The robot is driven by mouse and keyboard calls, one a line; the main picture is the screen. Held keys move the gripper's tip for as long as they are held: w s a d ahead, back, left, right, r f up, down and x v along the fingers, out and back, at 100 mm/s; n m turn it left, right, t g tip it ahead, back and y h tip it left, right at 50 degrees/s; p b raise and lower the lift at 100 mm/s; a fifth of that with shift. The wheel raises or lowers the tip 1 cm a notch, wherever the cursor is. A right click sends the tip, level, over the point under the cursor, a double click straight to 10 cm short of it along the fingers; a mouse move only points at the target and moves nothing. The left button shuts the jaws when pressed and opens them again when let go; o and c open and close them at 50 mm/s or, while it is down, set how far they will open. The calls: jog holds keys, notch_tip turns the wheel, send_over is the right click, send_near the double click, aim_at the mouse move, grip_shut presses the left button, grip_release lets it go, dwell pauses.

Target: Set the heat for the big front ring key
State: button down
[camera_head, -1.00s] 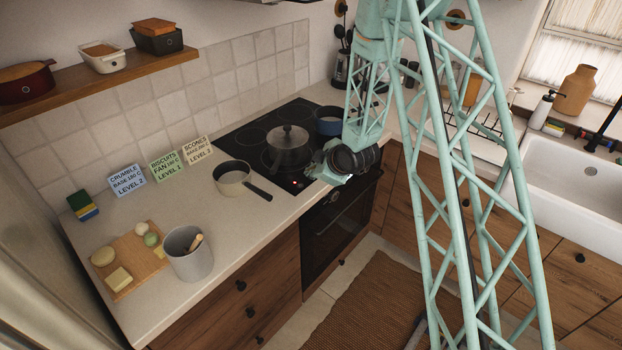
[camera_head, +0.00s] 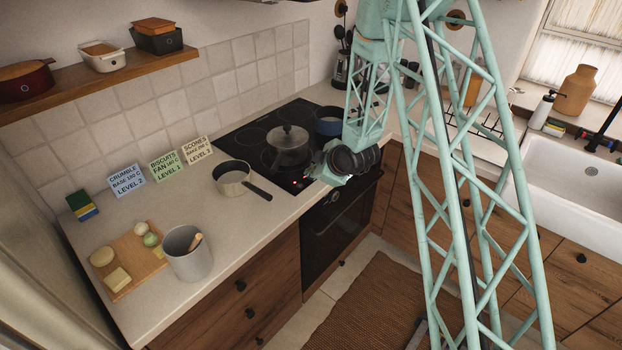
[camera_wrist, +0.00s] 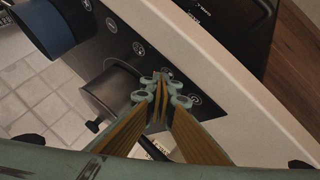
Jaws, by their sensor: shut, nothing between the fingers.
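The black glass hob (camera_head: 258,135) is set in the counter. A lidded grey pot (camera_head: 288,146) stands on it, and a blue pan (camera_head: 329,121) stands behind to the right. My gripper (camera_head: 311,172) is at the hob's front edge, by a small red light on the glass. In the wrist view my gripper (camera_wrist: 162,84) is shut and empty, its tips over the hob's control strip (camera_wrist: 125,45) with pale round key marks. The tips hide part of the strip. I cannot tell whether they touch the glass. The grey pot (camera_wrist: 112,92) is close beside them.
A small cream saucepan (camera_head: 232,178) stands on the counter left of the hob, handle toward the front. Cards stand along the counter: blue (camera_head: 127,180), green (camera_head: 166,165), cream (camera_head: 197,150). The oven (camera_head: 338,215) is below the hob.

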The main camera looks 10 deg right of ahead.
dwell(0.7)
jog(key=shift+r, duration=0.75)
jog(key=shift+r+p, duration=0.8)
jog(key=shift+r, duration=1.6)
jog(key=shift+w+d, duration=0.1)
jog(key=shift+d, duration=0.05)
dwell(0.7)
